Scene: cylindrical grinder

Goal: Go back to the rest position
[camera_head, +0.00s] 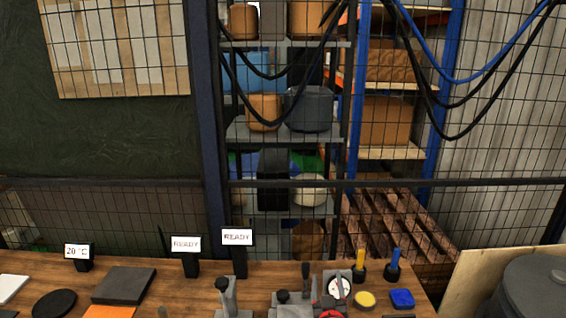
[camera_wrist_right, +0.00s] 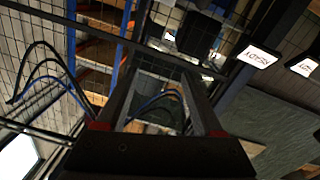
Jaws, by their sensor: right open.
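My right gripper (camera_wrist_right: 165,82) shows in the right wrist view. Its two dark fingers stand apart with nothing between them, so it is open and empty. Through the gap I see wire mesh and blurred background. I cannot make out either gripper in the head view; my left gripper is not in view.
A wooden bench (camera_head: 190,275) crosses the bottom of the head view. It bears READY signs (camera_head: 237,237), a black block (camera_head: 124,285), a dial gauge (camera_head: 339,287) and a blue block (camera_head: 401,299). A grey bin (camera_head: 535,290) stands right. Mesh fencing and shelves (camera_head: 285,131) lie behind.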

